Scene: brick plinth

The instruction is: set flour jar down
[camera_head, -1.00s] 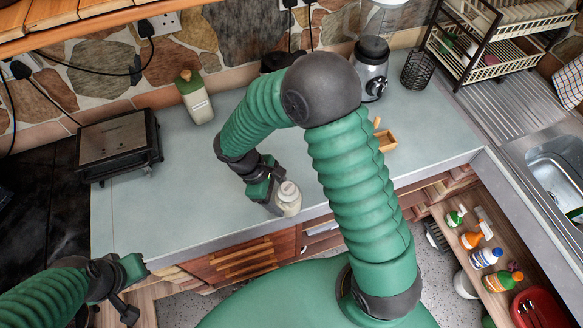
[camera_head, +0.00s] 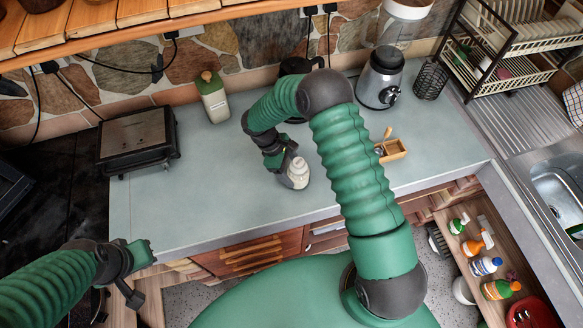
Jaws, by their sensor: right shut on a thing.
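The flour jar (camera_head: 297,176), a small clear jar with pale contents and a white lid, is upright over the front middle of the grey counter (camera_head: 210,190). My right gripper (camera_head: 287,166) is shut on it from the left and behind. Whether the jar's base touches the counter cannot be told. My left gripper (camera_head: 143,277) is open and empty, low at the left, in front of the counter's front left corner.
A sandwich press (camera_head: 137,140) and a green-lidded container (camera_head: 213,99) stand at the back left. The counter left of the jar is clear.

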